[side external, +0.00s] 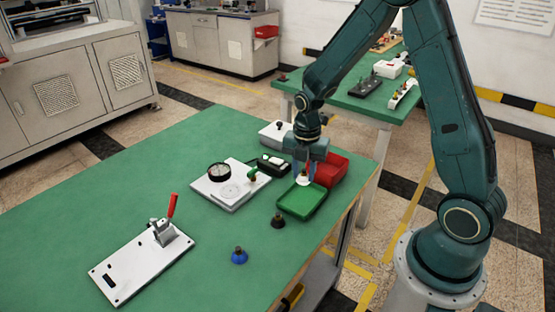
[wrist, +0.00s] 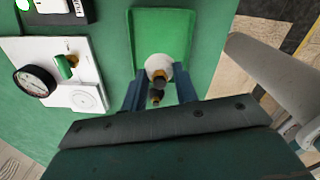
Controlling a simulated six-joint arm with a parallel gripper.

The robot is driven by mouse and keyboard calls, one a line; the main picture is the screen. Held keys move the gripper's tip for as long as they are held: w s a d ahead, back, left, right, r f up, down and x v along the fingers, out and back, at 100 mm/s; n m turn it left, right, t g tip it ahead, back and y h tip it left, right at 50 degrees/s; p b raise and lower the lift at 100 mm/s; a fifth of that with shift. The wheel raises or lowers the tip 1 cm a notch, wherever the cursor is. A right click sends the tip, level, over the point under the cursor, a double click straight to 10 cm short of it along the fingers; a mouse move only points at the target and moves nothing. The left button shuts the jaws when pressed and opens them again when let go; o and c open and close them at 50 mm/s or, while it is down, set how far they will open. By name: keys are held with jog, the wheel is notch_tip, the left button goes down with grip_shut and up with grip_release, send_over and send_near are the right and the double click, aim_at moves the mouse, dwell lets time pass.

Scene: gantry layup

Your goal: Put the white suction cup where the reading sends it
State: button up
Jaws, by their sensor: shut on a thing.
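The white suction cup (wrist: 160,64) has a brass and dark fitting on top. My gripper (wrist: 160,92) is shut on it in the wrist view. In the side view my gripper (side external: 304,172) points down with the white suction cup (side external: 303,181) between its fingers, over the green tray (side external: 300,205). I cannot tell if the cup touches the tray floor. The red tray (side external: 331,168) is behind the green one, partly hidden by my gripper. The gauge (side external: 219,170) sits on a white plate with a green lever; its reading is too small to read.
A blue suction cup (side external: 239,256) and a black one (side external: 278,221) stand on the green table (side external: 150,180). A white plate with a red-handled clamp (side external: 150,260) lies at the front left. A black box (side external: 272,165) and a white-grey box (side external: 275,133) stand behind the gauge.

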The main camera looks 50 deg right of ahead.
aim_at(304, 175)
jog(key=shift+f, duration=1.65)
jog(key=shift+f, duration=1.85)
jog(key=shift+f, duration=0.1)
jog(key=o, duration=1)
jog(key=shift+o, duration=0.2)
notch_tip(304, 175, up, 12)
jog(key=shift+f, duration=0.1)
jog(key=shift+r, duration=0.2)
